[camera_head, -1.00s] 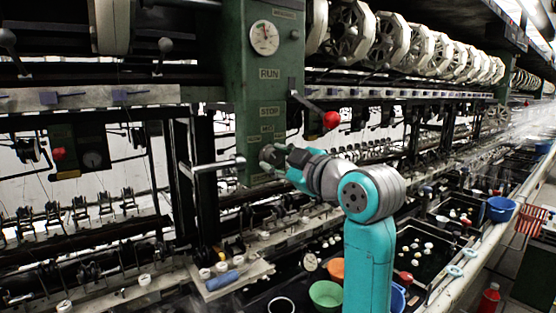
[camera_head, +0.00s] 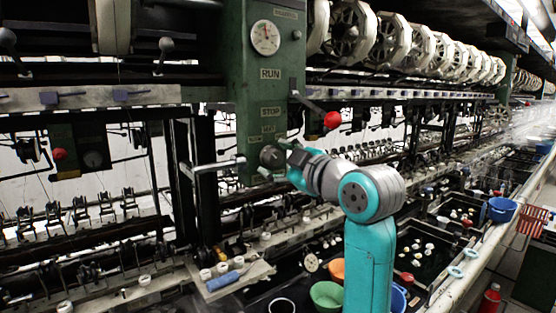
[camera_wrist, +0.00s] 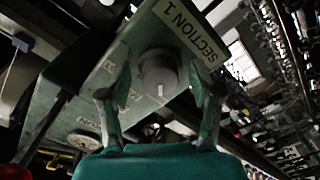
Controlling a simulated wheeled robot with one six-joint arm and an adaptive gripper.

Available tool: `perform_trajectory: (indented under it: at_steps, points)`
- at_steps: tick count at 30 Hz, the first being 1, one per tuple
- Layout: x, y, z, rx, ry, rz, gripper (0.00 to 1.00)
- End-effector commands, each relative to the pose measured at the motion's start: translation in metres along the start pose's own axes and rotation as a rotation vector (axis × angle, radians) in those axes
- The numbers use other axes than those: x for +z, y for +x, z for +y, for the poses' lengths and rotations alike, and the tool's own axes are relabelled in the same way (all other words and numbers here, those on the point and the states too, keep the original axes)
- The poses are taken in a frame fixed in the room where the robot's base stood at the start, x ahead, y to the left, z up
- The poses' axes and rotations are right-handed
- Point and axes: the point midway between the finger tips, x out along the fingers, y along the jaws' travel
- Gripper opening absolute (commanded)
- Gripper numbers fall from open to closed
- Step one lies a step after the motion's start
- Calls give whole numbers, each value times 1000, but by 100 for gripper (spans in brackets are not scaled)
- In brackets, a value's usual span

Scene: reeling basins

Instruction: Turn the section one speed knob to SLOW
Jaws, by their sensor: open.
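The section one speed knob (camera_head: 271,157) is a dark round knob low on the green machine panel (camera_head: 237,60). In the wrist view the knob (camera_wrist: 158,72) is grey with a pale mark on its rim, at the picture's lower side. A "SECTION 1" label (camera_wrist: 188,32) sits beside it. My gripper (camera_wrist: 160,88) is open, with one finger on each side of the knob; I see no clear contact. In the head view my gripper (camera_head: 285,156) is just right of the knob. Small position labels near the knob are too small to read.
A metal bar (camera_head: 215,165) juts out left of the knob. Basins and bowls, including a green bowl (camera_head: 326,295), stand below. A gauge (camera_head: 265,37) is at the panel's top.

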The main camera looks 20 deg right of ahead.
Motion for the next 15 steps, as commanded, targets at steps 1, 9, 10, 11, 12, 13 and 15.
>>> perform_trajectory:
  at_steps: [1, 9, 10, 11, 12, 13, 15]
  points:
    - [0, -1, 0, 0, 0, 0, 64]
    - [1, -36, 1, 3, -1, -1, 64]
    - [0, -42, 1, 4, -1, 0, 64]
    - [1, -48, 1, 3, -1, 0, 64]
    - [1, -56, 1, 4, -2, 0, 64]
    - [1, -62, 1, 3, -2, -1, 64]
    - [1, -76, 1, 3, -1, 0, 64]
